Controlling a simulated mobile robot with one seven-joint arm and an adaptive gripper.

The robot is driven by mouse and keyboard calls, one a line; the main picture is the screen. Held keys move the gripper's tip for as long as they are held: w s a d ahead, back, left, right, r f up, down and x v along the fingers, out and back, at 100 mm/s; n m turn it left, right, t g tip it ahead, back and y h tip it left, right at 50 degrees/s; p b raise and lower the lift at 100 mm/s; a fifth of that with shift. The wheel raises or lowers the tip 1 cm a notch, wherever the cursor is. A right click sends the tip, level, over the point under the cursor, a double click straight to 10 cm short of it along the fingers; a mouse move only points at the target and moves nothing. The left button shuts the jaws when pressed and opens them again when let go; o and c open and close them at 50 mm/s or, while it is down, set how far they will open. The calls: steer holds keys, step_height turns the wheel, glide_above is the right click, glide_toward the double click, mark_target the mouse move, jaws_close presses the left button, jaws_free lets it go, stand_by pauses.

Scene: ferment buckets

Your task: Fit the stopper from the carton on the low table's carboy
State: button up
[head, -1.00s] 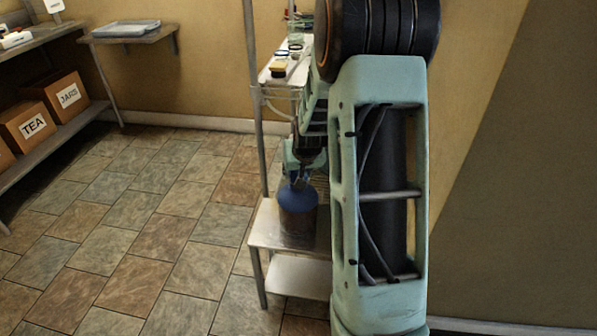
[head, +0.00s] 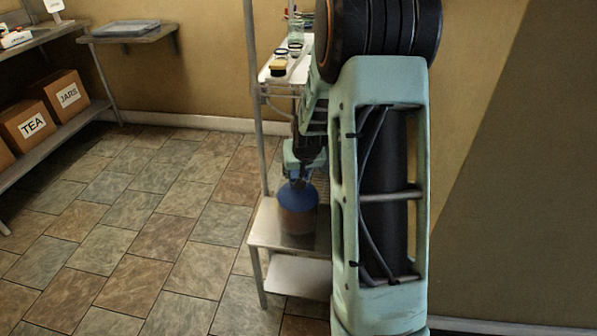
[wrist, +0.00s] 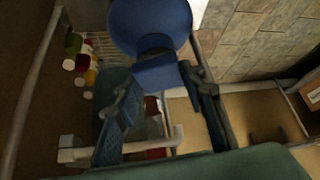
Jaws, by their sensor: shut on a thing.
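The carboy (head: 297,208), blue on top and brownish below, stands upright on the low metal table (head: 262,232). Its round blue top (wrist: 150,18) fills the upper middle of the wrist view. My gripper (head: 299,178) is directly above the carboy, pointing down. In the wrist view my gripper (wrist: 165,85) is shut on a small blue piece (wrist: 157,73), which looks like the stopper. The piece overlaps the carboy's top there; I cannot tell whether it is seated in the mouth or just above it. My arm hides the table's right part.
A shelf (head: 284,75) with jars and small items stands behind the low table. At left, boxes marked TEA (head: 30,123) and JARS (head: 67,95) sit on a lower shelf. A wall shelf (head: 128,36) holds a tray. The tiled floor between is clear.

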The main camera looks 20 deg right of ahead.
stand_by(0.6)
steer(key=o, duration=1.2)
steer(key=shift+o, duration=0.8)
steer(key=o, duration=0.4)
steer(key=shift+o, duration=0.2)
steer(key=shift+r+p, duration=2)
steer(key=shift+r, duration=1.45)
